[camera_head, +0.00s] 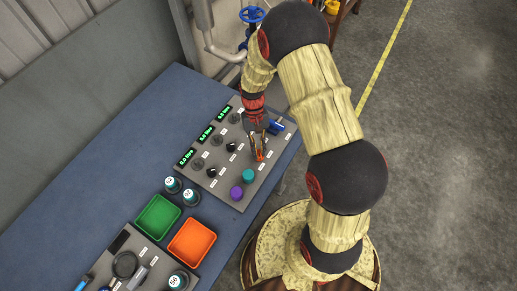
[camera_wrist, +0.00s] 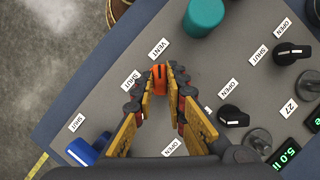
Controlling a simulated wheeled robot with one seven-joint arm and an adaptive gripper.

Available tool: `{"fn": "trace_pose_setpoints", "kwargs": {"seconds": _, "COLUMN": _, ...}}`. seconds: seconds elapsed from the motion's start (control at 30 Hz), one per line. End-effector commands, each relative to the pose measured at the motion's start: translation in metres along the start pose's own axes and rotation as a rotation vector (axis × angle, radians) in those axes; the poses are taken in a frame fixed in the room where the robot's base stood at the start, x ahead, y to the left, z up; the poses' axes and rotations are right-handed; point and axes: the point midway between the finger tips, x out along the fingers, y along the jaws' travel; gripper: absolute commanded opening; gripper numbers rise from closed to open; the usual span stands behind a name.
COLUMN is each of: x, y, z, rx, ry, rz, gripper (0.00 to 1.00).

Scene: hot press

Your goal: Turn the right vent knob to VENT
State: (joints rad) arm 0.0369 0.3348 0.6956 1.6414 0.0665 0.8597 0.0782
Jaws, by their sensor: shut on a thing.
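A small orange knob (camera_wrist: 160,78) sits on the grey panel, beside a VENT label (camera_wrist: 158,48) and a SHUT label (camera_wrist: 130,80). In the wrist view its visible part is roughly upright in the picture, its upper end toward VENT. My gripper (camera_wrist: 161,86) is shut on this knob, with a fingertip on each side. The knob's lower part is hidden or too small to read. In the head view my gripper (camera_head: 259,156) reaches down to the orange knob at the panel's right part.
Close by on the panel are a teal knob (camera_wrist: 203,17), a black knob (camera_wrist: 232,116), another black knob (camera_wrist: 292,53) and a blue handle (camera_wrist: 88,150). A purple knob (camera_head: 236,192), a green tray (camera_head: 140,228) and an orange tray (camera_head: 175,258) stand nearer the front.

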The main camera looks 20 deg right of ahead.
Motion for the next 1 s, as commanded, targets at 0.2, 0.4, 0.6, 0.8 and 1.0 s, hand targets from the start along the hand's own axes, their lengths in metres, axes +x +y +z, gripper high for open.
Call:
{"fn": "trace_pose_setpoints", "kwargs": {"seconds": 0.2, "x": 0.0037, "y": 0.0005, "z": 0.0018, "rx": 0.005, "ry": -0.006, "rz": -0.001, "gripper": 0.00}}
{"fn": "trace_pose_setpoints", "kwargs": {"seconds": 0.4, "x": 0.0039, "y": 0.0005, "z": 0.0020, "rx": 0.005, "ry": -0.006, "rz": -0.001, "gripper": 0.15}}
{"fn": "trace_pose_setpoints", "kwargs": {"seconds": 0.6, "x": 0.0036, "y": 0.0005, "z": 0.0020, "rx": 0.004, "ry": -0.006, "rz": 0.000, "gripper": 0.27}}
{"fn": "trace_pose_setpoints", "kwargs": {"seconds": 0.8, "x": 0.0023, "y": 0.0003, "z": 0.0014, "rx": 0.004, "ry": -0.004, "rz": -0.001, "gripper": 0.32}}
{"fn": "trace_pose_setpoints", "kwargs": {"seconds": 1.0, "x": 0.0002, "y": 0.0001, "z": 0.0006, "rx": 0.004, "ry": -0.002, "rz": -0.001, "gripper": 0.32}}
